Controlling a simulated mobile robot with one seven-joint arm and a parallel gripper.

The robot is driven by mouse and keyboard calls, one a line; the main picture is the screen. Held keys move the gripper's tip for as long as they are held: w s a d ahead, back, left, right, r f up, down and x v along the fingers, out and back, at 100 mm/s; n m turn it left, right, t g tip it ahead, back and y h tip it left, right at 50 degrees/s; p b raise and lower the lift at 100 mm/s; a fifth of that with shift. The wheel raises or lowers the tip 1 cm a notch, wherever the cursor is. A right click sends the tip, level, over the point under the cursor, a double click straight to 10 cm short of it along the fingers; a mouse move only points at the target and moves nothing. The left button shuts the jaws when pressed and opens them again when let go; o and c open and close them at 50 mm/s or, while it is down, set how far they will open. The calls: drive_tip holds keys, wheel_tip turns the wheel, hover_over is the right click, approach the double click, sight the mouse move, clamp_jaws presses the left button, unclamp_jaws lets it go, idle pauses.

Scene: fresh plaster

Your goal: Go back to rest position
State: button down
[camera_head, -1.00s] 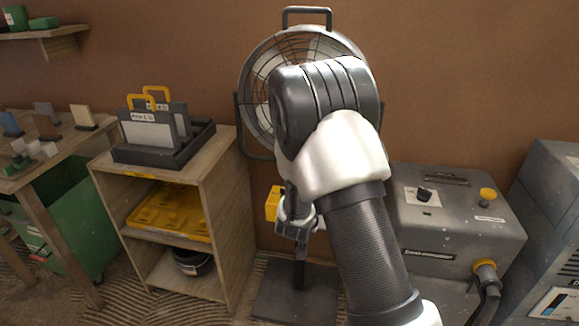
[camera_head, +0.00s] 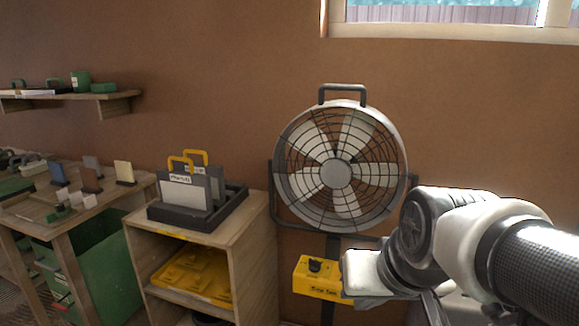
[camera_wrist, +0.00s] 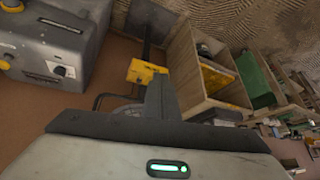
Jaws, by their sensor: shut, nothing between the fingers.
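My arm reaches in from the right edge in the head view, its elbow bent to the right of the fan. My gripper (camera_wrist: 160,92) shows in the wrist view as dark fingers shut together, with nothing between them. It points over the floor in front of the fan stand, the yellow box and the wooden cabinet. In the head view the fingertips are hidden or cut off at the lower edge.
A caged fan (camera_head: 338,172) stands by the wall, with a yellow box (camera_head: 317,278) below it. Left are a wooden cabinet (camera_head: 258,262) with a dark tray (camera_head: 236,197), a workbench (camera_head: 140,190) and a green bin (camera_head: 105,265). The wrist view shows a grey machine (camera_wrist: 60,38).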

drive_tip(key=s+d+r+p, duration=0.1)
drive_tip(key=s+d, duration=0.1)
drive_tip(key=s, duration=0.5)
wheel_tip(320, 180, up, 25)
drive_tip(key=p, duration=2.4)
drive_tip(key=shift+w+g+h+p, duration=0.3)
drive_tip(key=shift+g+h+p, duration=0.05)
drive_tip(key=shift+g+h, duration=0.05)
